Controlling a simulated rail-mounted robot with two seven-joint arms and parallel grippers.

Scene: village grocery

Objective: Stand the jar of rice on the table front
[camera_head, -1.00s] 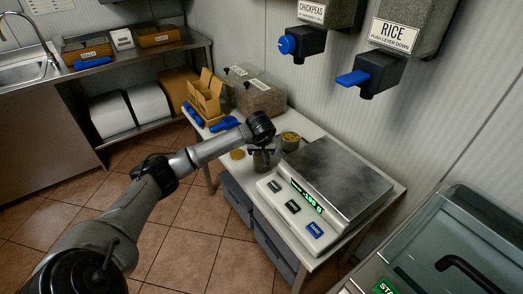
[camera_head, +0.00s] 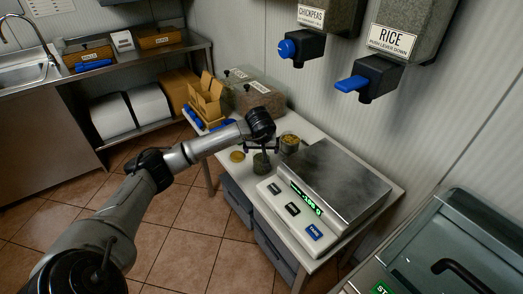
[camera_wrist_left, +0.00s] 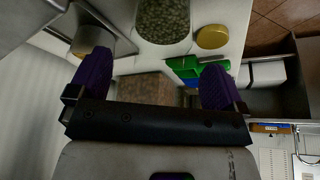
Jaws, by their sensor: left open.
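In the left wrist view the jar (camera_wrist_left: 163,20) shows greenish-brown grains and lies beyond my fingertips. My left gripper (camera_head: 262,150) is open above the jar, with its fingers spread wide. The purple fingertips also show in the left wrist view (camera_wrist_left: 155,78), with nothing between them. My right gripper is not in view.
A scale (camera_head: 335,183) with a lit green display fills the table's right part. Another filled jar (camera_head: 290,143) stands behind. A gold lid (camera_head: 237,156) lies left of the front jar. Dispensers (camera_head: 366,75) hang above.

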